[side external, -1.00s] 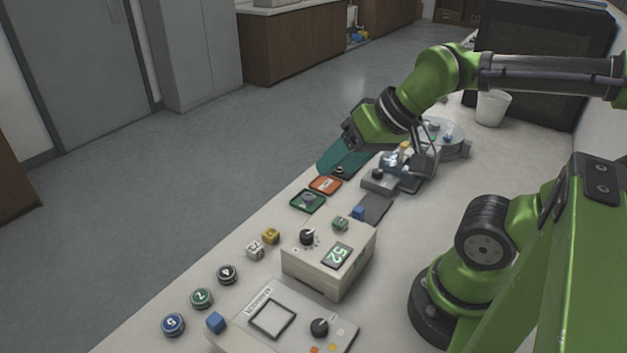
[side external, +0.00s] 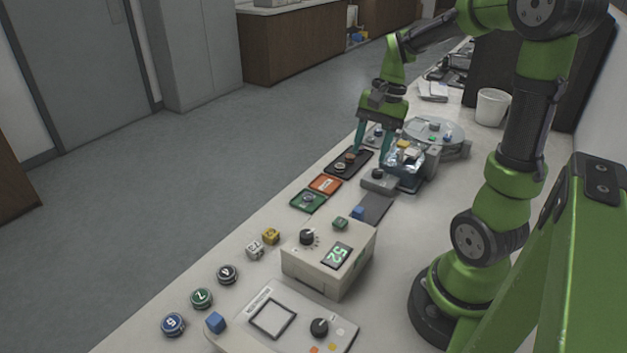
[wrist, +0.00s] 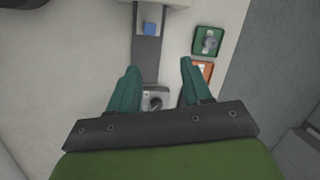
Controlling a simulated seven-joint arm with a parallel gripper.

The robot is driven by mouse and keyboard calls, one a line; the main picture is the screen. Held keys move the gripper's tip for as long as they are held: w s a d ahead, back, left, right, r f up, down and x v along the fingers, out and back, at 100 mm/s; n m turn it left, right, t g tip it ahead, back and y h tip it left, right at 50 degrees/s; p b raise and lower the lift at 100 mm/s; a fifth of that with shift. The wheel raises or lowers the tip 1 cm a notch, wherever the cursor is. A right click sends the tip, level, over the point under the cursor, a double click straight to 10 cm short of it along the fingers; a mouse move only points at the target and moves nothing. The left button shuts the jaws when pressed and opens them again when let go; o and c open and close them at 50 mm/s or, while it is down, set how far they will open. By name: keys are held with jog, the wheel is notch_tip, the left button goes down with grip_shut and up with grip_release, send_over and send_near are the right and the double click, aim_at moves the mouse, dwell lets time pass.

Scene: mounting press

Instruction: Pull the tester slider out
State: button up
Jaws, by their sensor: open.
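A small grey box with a dark knob (side external: 377,178), apparently the tester, stands beyond the beige display box. A flat dark grey strip (side external: 373,207) runs from it toward the display box, with a blue block (side external: 358,212) at its near end; this looks like the slider.
A black tray (side external: 341,173), an orange tray (side external: 325,185) and a green tray (side external: 308,201) line the bench's left edge. A glassy blue-grey device (side external: 404,178) and a round clear dish (side external: 435,131) stand beyond. The beige display box (side external: 330,262) is nearer. Bare bench lies right of the strip.

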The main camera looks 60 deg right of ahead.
aim_at(359, 208)
jog(key=a+f+m, duration=0.1)
jog(key=f, duration=0.4)
jog(key=a+f+m+y, duration=0.1)
jog(key=f, duration=0.4)
jog(key=a+f+m+g, duration=0.1)
jog(key=a+f, duration=0.1)
jog(key=f, duration=0.3)
jog(key=shift+s+a+f+m+y, duration=0.1)
jog(key=shift+s+m+y, duration=0.2)
jog(key=shift+y, duration=0.1)
jog(key=shift+c, duration=0.2)
grip_shut()
